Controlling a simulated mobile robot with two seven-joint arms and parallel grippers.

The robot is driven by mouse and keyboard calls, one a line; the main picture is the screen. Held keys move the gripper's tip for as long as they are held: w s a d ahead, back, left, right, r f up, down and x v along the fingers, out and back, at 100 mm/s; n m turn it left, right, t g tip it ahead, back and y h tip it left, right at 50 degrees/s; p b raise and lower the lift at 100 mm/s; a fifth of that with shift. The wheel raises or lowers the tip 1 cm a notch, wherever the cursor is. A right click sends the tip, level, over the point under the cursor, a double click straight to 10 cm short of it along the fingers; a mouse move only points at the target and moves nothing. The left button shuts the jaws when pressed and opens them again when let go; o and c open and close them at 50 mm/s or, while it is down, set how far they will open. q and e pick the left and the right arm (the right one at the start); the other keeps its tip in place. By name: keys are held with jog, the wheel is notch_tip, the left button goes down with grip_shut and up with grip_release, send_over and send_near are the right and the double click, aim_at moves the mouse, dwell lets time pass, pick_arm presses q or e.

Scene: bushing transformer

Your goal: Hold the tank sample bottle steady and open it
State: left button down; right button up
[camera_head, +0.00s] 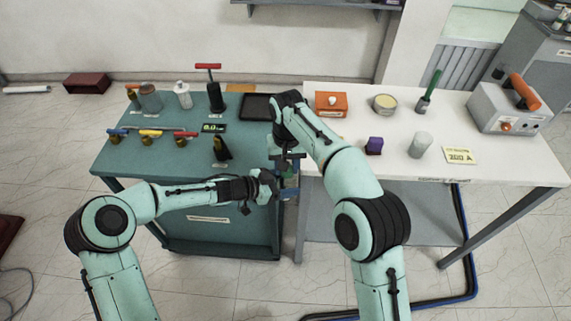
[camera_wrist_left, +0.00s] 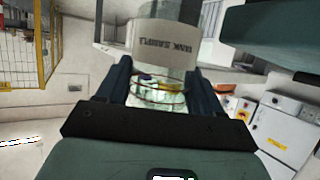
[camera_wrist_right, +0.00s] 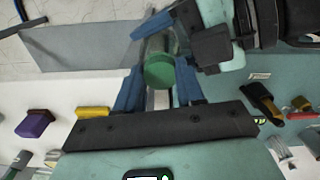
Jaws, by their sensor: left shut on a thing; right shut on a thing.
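The tank sample bottle (camera_wrist_left: 164,48) is clear glass with a pale label, partly readable and upside down in the left wrist view. My left gripper (camera_wrist_left: 160,90) is shut on its body, one finger on each side. In the head view my left gripper (camera_head: 275,184) holds the bottle off the table, in front of the gap between the tables. The green cap (camera_wrist_right: 159,73) faces the right wrist camera, with the glass body behind it. My right gripper (camera_wrist_right: 158,82) is shut on the cap, above the left one in the head view (camera_head: 290,156). Whether the cap is loosened cannot be told.
The teal table (camera_head: 110,160) on the left carries valves, small bottles, a black pump with a red handle and a dark tray (camera_head: 258,106). The white table (camera_head: 495,160) holds an orange box (camera_head: 331,104), a purple block (camera_head: 374,146) and a grey device (camera_head: 508,108).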

jog(key=n, duration=0.7)
jog(key=shift+d, duration=0.1)
jog(key=n, duration=0.6)
jog(key=shift+w+n, duration=0.15)
jog(key=shift+n, duration=0.25)
jog(key=n, duration=0.6)
jog(key=shift+n, duration=0.4)
jog(key=n, duration=0.4)
jog(key=shift+w+n, duration=0.1)
jog(key=shift+n, duration=0.2)
jog(key=shift+r, duration=0.3)
jog(key=shift+r, duration=0.9)
